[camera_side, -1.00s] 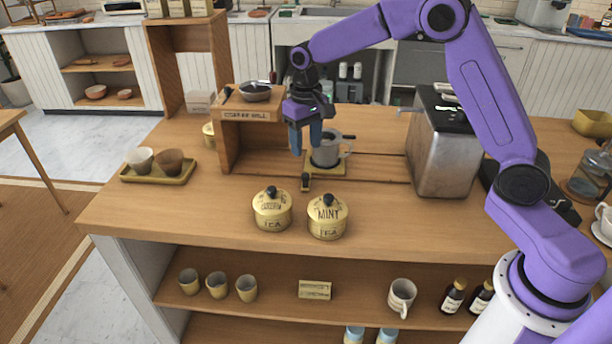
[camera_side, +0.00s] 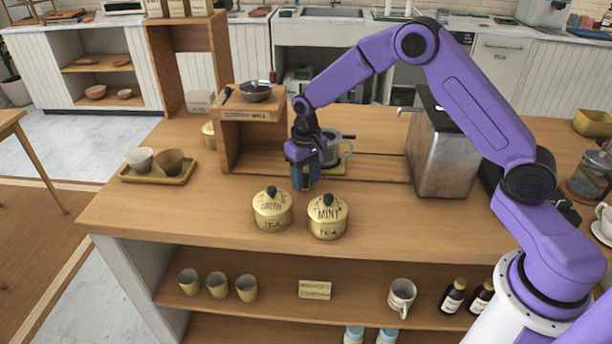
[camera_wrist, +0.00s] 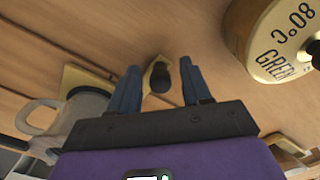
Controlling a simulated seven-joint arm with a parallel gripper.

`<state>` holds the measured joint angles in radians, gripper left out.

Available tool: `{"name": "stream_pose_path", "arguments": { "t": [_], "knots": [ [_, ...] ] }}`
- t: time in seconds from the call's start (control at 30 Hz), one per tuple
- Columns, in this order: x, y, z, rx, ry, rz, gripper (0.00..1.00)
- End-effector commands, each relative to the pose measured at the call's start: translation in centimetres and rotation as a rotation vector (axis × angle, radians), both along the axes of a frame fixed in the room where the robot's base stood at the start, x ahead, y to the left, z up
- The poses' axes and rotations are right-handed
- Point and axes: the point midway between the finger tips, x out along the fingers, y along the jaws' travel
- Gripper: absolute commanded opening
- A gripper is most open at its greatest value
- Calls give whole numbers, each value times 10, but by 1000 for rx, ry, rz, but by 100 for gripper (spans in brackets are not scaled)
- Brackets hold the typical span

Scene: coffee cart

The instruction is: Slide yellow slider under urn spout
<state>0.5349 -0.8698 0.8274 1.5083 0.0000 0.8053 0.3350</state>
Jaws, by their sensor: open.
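The yellow slider (camera_side: 338,170) sits on the counter track with a grey pitcher (camera_side: 342,145) on it. In the wrist view its yellow plate (camera_wrist: 88,78) shows beside the pitcher (camera_wrist: 75,115), and its dark knob (camera_wrist: 160,79) stands on a small yellow tab. My gripper (camera_side: 305,186) is low in front of the slider. In the wrist view my open gripper (camera_wrist: 160,66) has one blue finger on each side of the knob, with gaps showing. In the side view the knob is hidden. The steel urn (camera_side: 440,148) stands right of the slider, its spout (camera_side: 402,109) pointing left.
Two yellow lidded tea tins, one left (camera_side: 272,210) and one marked mint (camera_side: 328,218), stand close in front of my gripper. A wooden stand (camera_side: 232,140) is behind left. A tray (camera_side: 150,177) with two cups is farther left. The counter between slider and urn is clear.

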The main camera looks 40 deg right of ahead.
Motion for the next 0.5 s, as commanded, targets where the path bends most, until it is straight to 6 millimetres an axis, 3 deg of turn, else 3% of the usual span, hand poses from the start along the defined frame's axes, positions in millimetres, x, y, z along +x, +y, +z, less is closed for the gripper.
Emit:
{"name": "stream_pose_path", "arguments": {
  "t": [0.03, 0.17, 0.5],
  "knots": [
    [0, 0, 0, 0, 0, 0, 42],
    [0, 0, 0, 0, 0, 0, 0],
    [-6, -5, 0, -1, 2, -1, 0]
  ]
}}
